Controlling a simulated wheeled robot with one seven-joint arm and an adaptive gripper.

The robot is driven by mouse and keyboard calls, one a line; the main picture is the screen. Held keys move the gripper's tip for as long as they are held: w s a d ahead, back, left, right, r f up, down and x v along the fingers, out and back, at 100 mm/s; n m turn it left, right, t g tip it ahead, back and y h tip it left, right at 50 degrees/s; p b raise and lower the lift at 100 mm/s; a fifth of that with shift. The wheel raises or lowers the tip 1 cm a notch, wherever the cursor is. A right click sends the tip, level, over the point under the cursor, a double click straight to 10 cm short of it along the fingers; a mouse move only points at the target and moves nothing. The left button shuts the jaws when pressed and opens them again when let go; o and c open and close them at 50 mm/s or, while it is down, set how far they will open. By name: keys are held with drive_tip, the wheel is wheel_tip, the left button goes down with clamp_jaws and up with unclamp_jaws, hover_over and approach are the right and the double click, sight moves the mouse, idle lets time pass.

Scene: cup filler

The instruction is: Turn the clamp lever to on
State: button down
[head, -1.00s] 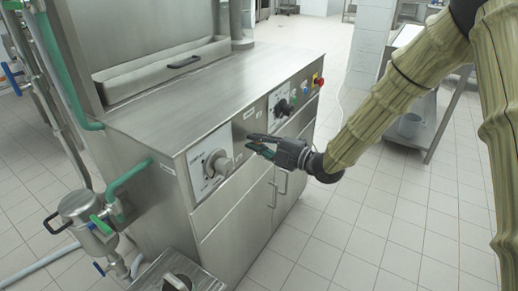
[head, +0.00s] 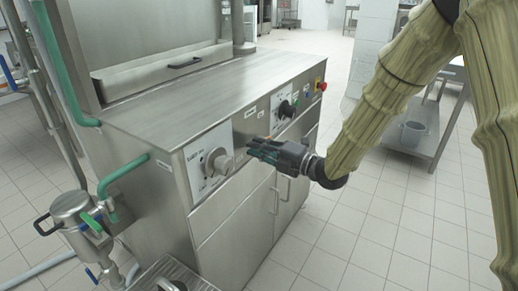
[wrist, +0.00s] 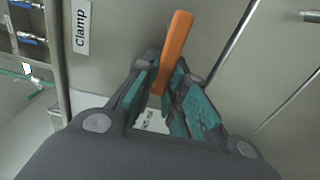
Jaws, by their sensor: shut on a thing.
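The clamp lever is an orange bar (wrist: 178,43) on the steel front panel, seen in the wrist view beside a "Clamp" label (wrist: 82,27). My gripper (wrist: 163,88) has its green-padded fingers shut around the lower part of the lever. The lever's upper end sticks out past the fingertips, tilted slightly right in the picture. A small white label with lettering (wrist: 150,121) shows between the fingers, only partly readable. In the head view my gripper (head: 256,149) is at the cabinet front, between two dial panels, and largely hides the lever.
A grey knob (head: 222,164) is left of my gripper and a black knob (head: 286,109) is right of it. A red emergency button (head: 323,86) is at the far right end. Below are doors with handles (head: 275,200).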

drive_tip(key=shift+f, duration=0.1)
drive_tip(key=c, duration=1.5)
unclamp_jaws()
drive_tip(key=shift+o, duration=0.2)
drive_tip(key=v, duration=1.2)
drive_tip(key=shift+f, duration=0.1)
